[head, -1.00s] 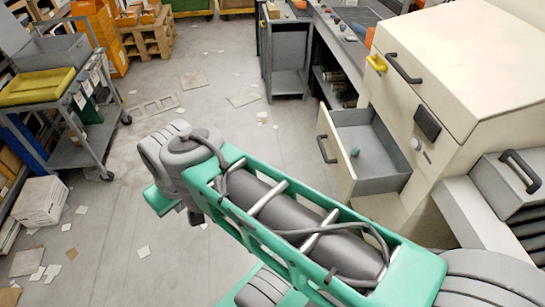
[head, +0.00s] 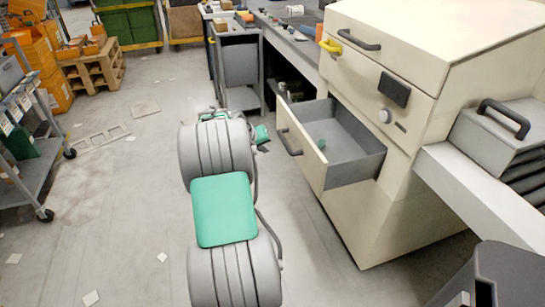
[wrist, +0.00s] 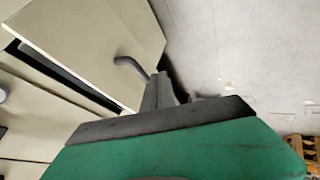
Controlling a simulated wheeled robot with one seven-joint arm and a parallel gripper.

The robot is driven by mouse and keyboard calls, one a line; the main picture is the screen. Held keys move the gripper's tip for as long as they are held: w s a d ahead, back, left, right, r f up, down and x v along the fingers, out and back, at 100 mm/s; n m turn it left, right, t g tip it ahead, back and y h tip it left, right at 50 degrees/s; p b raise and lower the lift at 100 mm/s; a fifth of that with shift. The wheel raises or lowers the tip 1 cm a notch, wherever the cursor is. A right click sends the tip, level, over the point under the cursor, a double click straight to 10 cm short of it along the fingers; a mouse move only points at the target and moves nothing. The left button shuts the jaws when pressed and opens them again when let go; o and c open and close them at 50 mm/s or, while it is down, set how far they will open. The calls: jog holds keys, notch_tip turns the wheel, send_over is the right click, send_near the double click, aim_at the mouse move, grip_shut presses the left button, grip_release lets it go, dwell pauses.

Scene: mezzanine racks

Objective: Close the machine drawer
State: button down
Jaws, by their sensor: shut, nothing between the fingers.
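The cream machine (head: 345,225) stands at the right of the head view. In the head view my arm hides most of the gripper.
A grey bench (head: 290,45) with small items runs behind the machine, with a grey cart (head: 238,65) beside it. A shelf cart (head: 40,165) stands at the left, near a wooden pallet (head: 95,70). The floor between is mostly clear, with scattered papers.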

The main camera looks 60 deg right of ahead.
jog(key=s+d+f, duration=0.3)
jog(key=d+f, duration=0.3)
jog(key=d, duration=0.2)
jog(key=shift+d, duration=0.2)
jog(key=shift+s+b, duration=0.15)
jog(key=shift+b, duration=0.15)
